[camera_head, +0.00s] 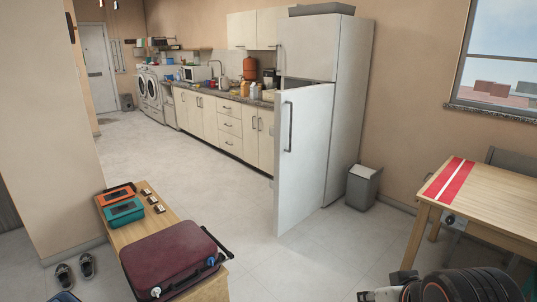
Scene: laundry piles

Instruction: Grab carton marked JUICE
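I cannot make out a carton marked JUICE. The tall white fridge (345,110) stands right of the counter with its lower door (302,155) swung open toward me. The door hides the inside of the fridge. Small bottles and containers (245,88) stand on the counter left of the fridge, too small to read. Dark parts of my own arm fill the bottom right corner. What looks like my gripper (382,292) is partly cut off at the bottom edge, and its fingers cannot be made out clearly.
A wooden bench (152,228) with a maroon suitcase (172,259) and toolboxes (124,212) stands at lower left. A wooden table (490,200) is at right. A grey bin (362,188) stands beside the fridge. The floor (210,165) between bench and counter is clear.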

